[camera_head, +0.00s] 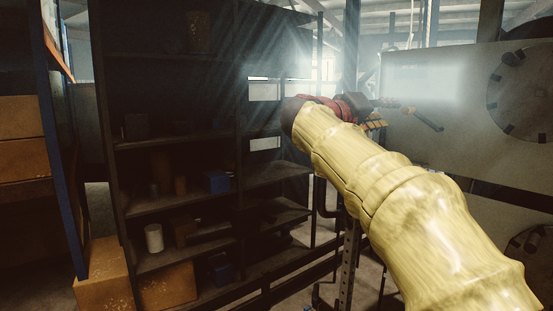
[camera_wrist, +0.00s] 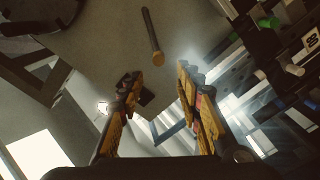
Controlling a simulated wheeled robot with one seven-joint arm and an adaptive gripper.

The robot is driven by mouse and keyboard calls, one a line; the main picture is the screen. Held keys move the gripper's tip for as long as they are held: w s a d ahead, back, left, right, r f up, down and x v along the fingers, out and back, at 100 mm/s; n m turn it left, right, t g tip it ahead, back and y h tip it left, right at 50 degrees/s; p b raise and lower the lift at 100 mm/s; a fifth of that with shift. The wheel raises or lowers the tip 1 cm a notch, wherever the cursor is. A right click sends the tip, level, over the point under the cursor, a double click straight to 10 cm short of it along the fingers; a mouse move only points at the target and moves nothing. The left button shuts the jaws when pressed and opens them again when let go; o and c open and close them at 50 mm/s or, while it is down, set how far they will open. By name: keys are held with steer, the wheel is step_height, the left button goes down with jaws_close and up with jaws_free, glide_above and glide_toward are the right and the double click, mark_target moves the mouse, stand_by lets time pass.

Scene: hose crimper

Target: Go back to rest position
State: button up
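My arm, in a pale yellow sleeve, reaches from the lower right of the head view up to the middle. My gripper (camera_head: 376,119) is at its far end, beside the grey machine (camera_head: 455,85) on the right. In the wrist view my gripper (camera_wrist: 158,76) has its two yellow-and-black fingers apart with nothing between them. A dark rod (camera_head: 425,118) sticks out from the machine just right of the fingers. A rod with a tan end (camera_wrist: 152,35) shows beyond the fingertips in the wrist view, apart from them.
A dark shelf rack (camera_head: 190,201) with small cans and boxes fills the left and middle. A blue upright (camera_head: 62,150) and cardboard boxes (camera_head: 100,280) stand at far left. A round dark fitting (camera_head: 520,95) is on the machine's face. A dark post stands under my arm.

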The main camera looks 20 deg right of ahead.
steer(key=w+a+f+n+y+b, duration=0.1)
steer(key=a+f+n+y, duration=0.15)
steer(key=f, duration=0.85)
steer(key=a+f+n+y, duration=0.2)
steer(key=a+f+y, duration=0.15)
steer(key=f, duration=0.85)
steer(key=s+a+f+y+b, duration=0.3)
steer(key=s+a+f+b, duration=0.3)
steer(key=s+f, duration=0.4)
steer(key=s+a+f+g+y+b, duration=0.1)
steer(key=s+a+f+y+b, duration=0.3)
steer(key=s+f, duration=0.7)
steer(key=s+a+f+y+b, duration=0.3)
steer(key=s+a+f+b, duration=0.5)
steer(key=f, duration=1.7)
steer(key=s+b, duration=0.1)
steer(key=s, duration=0.1)
steer(key=shift+s+a+y+b, duration=0.2)
steer(key=shift+s+y+b, duration=0.1)
steer(key=shift+s+b, duration=0.1)
steer(key=shift+d, duration=0.1)
